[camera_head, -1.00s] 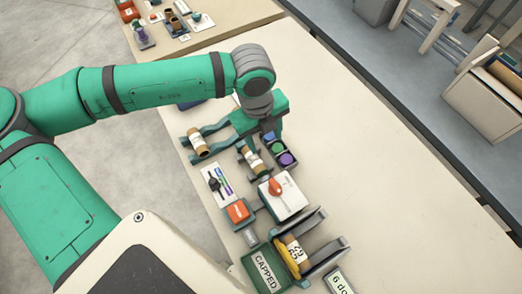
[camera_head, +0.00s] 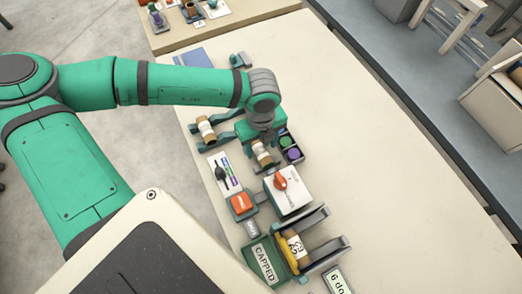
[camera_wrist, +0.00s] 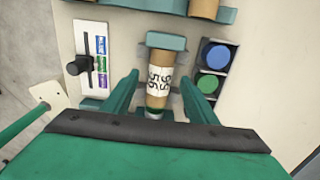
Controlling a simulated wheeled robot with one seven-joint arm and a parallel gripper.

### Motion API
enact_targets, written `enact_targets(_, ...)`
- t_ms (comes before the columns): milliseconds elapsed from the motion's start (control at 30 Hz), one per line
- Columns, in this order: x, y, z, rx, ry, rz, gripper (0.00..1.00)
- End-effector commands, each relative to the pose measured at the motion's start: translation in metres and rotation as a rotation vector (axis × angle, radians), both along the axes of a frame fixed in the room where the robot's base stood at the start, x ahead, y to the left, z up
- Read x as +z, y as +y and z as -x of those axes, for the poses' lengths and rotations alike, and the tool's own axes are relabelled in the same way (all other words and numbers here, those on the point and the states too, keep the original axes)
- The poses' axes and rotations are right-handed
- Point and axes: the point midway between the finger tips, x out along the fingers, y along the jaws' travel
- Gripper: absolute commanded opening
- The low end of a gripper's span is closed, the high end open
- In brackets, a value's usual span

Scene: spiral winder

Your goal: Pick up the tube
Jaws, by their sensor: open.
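The tube (camera_head: 262,153) is a short brown cylinder with a white label in a small holder on the cream table. In the wrist view the tube (camera_wrist: 157,80) lies lengthwise between the two green fingers of my gripper (camera_wrist: 160,82), with dark digits on its label. The fingers are open on either side, with a visible gap to the tube on both sides. In the head view my gripper (camera_head: 264,134) is over the tube's upper end and hides part of it.
A similar tube (camera_head: 206,129) lies on a teal rack to the left. A box with coloured round pieces (camera_head: 290,148) stands close right. A slider panel (camera_head: 224,173), white box with red knob (camera_head: 289,188) and winder (camera_head: 325,240) lie nearer. The table's right side is clear.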

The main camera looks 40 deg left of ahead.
Motion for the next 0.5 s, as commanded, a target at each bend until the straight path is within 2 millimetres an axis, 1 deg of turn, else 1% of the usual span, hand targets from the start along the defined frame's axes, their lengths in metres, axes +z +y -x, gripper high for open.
enact_targets(33, -0.006, 0.000, 0.000, 0.002, 0.000, 0.001, 0.53)
enact_targets(133, -0.015, 0.001, 0.000, 0.003, 0.000, 0.000, 0.53)
enact_targets(233, -0.018, 0.001, 0.000, 0.003, -0.001, -0.001, 0.53)
enact_targets(400, -0.019, 0.002, 0.000, 0.004, -0.001, -0.001, 0.53)
enact_targets(433, -0.019, 0.002, 0.000, 0.004, -0.001, -0.001, 0.50)
enact_targets(467, -0.018, 0.001, 0.000, 0.003, -0.001, -0.001, 0.43)
enact_targets(500, -0.019, 0.001, 0.000, 0.003, -0.001, -0.001, 0.34)
